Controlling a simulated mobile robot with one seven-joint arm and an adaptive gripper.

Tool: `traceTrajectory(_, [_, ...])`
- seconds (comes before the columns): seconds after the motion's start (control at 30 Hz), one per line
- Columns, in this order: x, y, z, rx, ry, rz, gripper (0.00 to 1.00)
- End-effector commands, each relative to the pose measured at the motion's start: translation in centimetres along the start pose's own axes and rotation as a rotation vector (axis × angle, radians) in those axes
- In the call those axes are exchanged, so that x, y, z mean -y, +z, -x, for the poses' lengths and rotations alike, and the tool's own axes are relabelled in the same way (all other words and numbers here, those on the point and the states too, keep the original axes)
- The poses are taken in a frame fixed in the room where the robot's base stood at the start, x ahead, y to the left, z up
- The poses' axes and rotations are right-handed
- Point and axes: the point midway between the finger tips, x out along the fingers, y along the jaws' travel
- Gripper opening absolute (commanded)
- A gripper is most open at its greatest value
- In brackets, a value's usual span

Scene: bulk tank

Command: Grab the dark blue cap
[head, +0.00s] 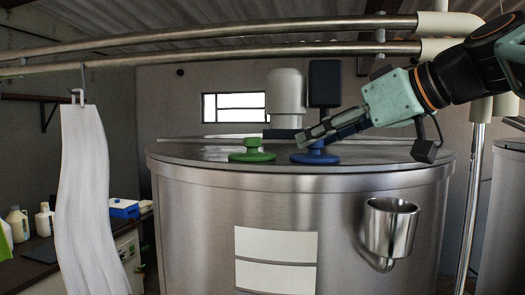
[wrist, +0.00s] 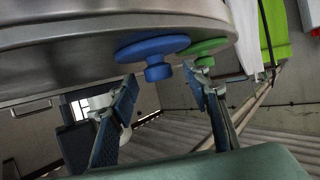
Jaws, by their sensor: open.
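The blue cap (head: 315,158) is a round disc with a knob, on the front part of the steel tank's lid (head: 200,153). In the head view, my gripper (head: 308,139) reaches in from the right, its fingers low over the cap and partly hiding its knob. In the wrist view, where the scene looks upside down, the blue cap (wrist: 153,47) shows beyond the fingertips. Its knob appears in the gap between the two open fingers of my gripper (wrist: 160,77). I see no clear contact, and the jaws hold nothing.
A green cap (head: 252,151) sits on the lid just left of the blue one. A white motor housing (head: 286,92) and a dark box (head: 325,83) stand behind. Steel pipes (head: 220,55) run overhead. A white cloth (head: 88,200) hangs at the left; a steel cup (head: 390,227) is on the tank's front.

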Motion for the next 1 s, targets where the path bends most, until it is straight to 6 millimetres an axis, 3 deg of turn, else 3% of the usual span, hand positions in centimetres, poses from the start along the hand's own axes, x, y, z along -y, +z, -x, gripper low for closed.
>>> traceTrajectory(0.13, [0.0, -0.1, -1.6, 0.0, 0.0, 0.001, 0.44])
traceTrajectory(0.4, [0.0, 0.0, -1.8, -0.001, 0.001, 0.001, 0.43])
traceTrajectory(0.77, [0.0, 0.0, -1.8, -0.001, 0.001, 0.001, 0.03])
traceTrajectory(1.0, [0.0, -0.1, -1.8, -0.001, 0.001, 0.001, 0.02])
